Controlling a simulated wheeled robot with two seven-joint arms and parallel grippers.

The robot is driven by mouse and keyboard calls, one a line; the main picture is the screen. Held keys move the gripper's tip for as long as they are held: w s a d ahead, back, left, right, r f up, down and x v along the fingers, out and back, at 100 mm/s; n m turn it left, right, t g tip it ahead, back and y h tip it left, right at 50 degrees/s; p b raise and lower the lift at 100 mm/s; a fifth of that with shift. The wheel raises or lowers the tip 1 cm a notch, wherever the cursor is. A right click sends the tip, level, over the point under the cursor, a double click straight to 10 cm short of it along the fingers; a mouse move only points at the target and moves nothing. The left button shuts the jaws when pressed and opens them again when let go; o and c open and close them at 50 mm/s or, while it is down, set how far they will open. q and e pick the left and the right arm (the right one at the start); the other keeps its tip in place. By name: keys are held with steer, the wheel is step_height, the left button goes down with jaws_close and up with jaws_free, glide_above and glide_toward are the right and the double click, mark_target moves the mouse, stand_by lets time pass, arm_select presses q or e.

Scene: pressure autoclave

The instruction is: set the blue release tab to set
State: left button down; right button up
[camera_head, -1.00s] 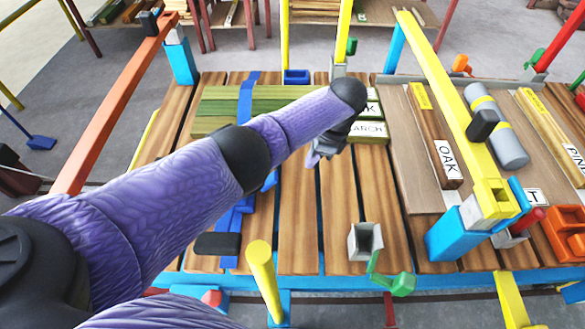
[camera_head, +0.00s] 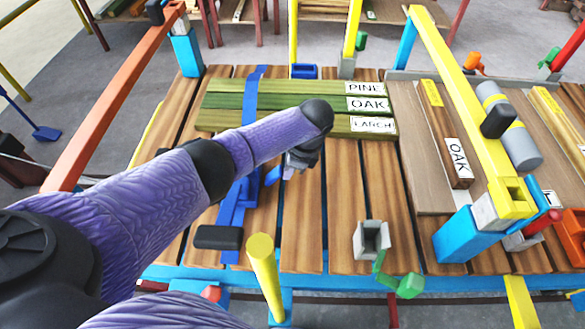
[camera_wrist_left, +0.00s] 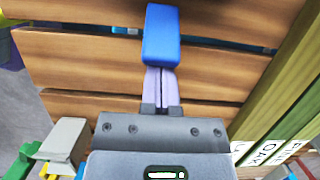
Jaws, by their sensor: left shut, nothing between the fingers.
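The blue release tab (camera_head: 272,176) sticks out to the right of a blue strap and its buckle (camera_head: 232,205) on the slatted table. It shows large in the left wrist view (camera_wrist_left: 162,36), straight ahead of the fingers. My left gripper (camera_head: 288,172) is just right of the tab, shut and empty. In the left wrist view its closed lilac fingertips (camera_wrist_left: 160,72) meet the tab's near end; I cannot tell whether they touch. The wrist partly hides the fingers in the head view. My right gripper is not in view.
Green boards labelled PINE, OAK and LARCH (camera_head: 300,104) lie under the strap (camera_head: 250,95). A black grip (camera_head: 218,237) sits at the strap's near end. A yellow post (camera_head: 263,262) and a grey square socket (camera_head: 370,240) stand near the front edge.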

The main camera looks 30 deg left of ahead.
mark_target(277, 170)
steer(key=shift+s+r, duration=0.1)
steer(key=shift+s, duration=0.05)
